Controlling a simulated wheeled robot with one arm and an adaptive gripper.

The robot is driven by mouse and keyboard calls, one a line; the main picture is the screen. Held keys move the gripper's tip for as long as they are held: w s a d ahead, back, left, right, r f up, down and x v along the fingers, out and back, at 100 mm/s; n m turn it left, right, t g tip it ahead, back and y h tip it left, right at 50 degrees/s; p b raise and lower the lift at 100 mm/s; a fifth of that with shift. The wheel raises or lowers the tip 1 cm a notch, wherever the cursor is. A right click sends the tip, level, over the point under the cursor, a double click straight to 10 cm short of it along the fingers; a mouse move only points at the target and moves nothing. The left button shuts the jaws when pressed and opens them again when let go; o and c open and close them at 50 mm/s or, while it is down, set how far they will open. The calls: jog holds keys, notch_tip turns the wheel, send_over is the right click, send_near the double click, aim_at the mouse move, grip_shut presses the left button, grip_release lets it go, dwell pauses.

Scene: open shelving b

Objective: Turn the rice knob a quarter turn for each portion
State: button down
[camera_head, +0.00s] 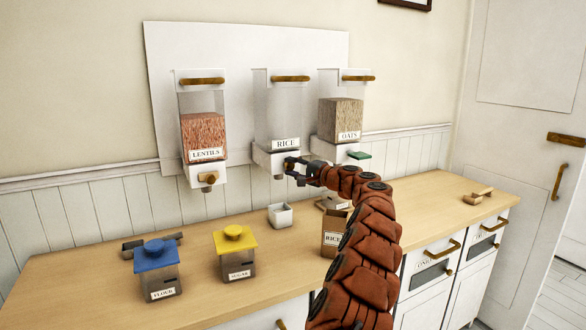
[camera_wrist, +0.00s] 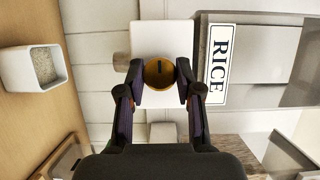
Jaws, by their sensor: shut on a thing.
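The rice dispenser (camera_head: 285,115) hangs in the middle of the wall board, and its clear bin looks empty in the head view. My gripper (camera_head: 297,168) is at the front of its white base. In the wrist view, my gripper (camera_wrist: 158,80) is shut on the round orange-brown rice knob (camera_wrist: 158,74), one finger on each side. A dark slot on the knob's face runs upright in that picture. The RICE label (camera_wrist: 217,64) is to the right. A small white cup (camera_head: 280,215) stands on the counter below; in the wrist view the cup (camera_wrist: 29,52) holds some pale grains.
The lentils dispenser (camera_head: 204,140) hangs to the left, the oats dispenser (camera_head: 341,120) close on the right. A brown RICE box (camera_head: 333,240) stands by my arm. Blue-lidded flour (camera_head: 157,270) and yellow-lidded sugar (camera_head: 236,254) jars stand on the left of the counter (camera_head: 70,290).

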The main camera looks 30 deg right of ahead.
dwell(0.4)
jog(key=c, duration=0.8)
grip_release()
jog(key=shift+s, duration=0.1)
jog(key=shift+v, duration=5.95)
